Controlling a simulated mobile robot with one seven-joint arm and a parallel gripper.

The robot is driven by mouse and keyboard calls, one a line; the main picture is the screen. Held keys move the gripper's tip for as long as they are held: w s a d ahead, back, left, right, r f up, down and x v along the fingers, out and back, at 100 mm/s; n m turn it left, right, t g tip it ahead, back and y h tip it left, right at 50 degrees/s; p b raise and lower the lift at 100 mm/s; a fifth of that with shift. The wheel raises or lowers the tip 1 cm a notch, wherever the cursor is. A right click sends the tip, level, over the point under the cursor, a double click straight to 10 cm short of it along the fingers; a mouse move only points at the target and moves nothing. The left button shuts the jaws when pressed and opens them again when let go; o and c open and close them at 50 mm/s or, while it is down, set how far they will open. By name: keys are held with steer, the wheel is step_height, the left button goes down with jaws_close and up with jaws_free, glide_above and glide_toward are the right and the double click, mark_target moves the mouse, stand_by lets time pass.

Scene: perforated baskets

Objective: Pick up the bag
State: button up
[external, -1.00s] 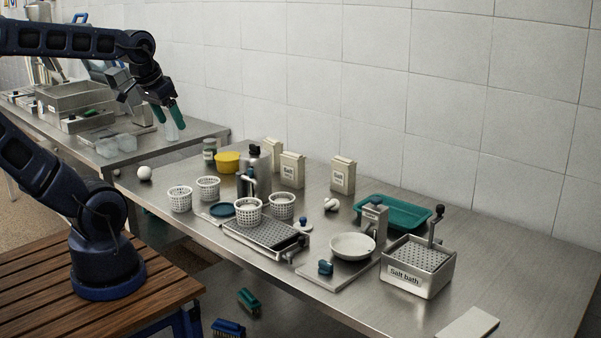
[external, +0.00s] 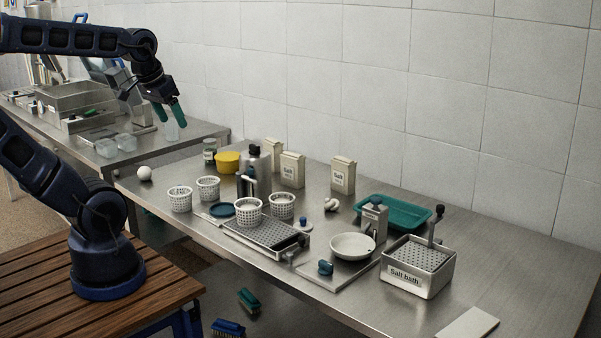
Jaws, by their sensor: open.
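Several cream bags or packets stand upright at the back of the steel table by the wall. One salt bag (external: 343,176) stands on the right, a second salt bag (external: 292,170) stands left of it, and a third cream packet (external: 273,153) is partly hidden behind the second. My gripper (external: 170,113), with green fingers, hangs open in the air at the upper left, pointing down. In the picture it is above and left of the bags, well apart from them.
White perforated baskets (external: 180,199), a yellow tub (external: 228,162) and a steel canister (external: 254,165) stand left and in front of the bags. A green tray (external: 394,213) and a salt bath box (external: 417,266) are to the right.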

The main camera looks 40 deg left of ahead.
steer(key=w+a+n+g+h, duration=0.25)
steer(key=w+n, duration=0.65)
steer(key=w, duration=1.7)
steer(key=w+a+f+n+g, duration=0.15)
steer(key=w+f+n, duration=0.5)
steer(key=w, duration=0.65)
steer(key=n+h, duration=0.2)
steer(key=n, duration=0.1)
glide_toward(293, 164)
steer(key=f, duration=0.2)
steer(key=w+f, duration=0.1)
steer(key=f, duration=0.1)
steer(key=w+a+f, duration=0.1)
steer(key=f, duration=0.1)
steer(key=shift+w, duration=0.2)
steer(key=shift+d+x, duration=0.2)
steer(key=shift+x, duration=2.7)
steer(key=shift+w+r, duration=0.1)
steer(key=shift+r, duration=0.1)
steer(key=c, duration=1.4)
steer(key=shift+r, duration=0.1)
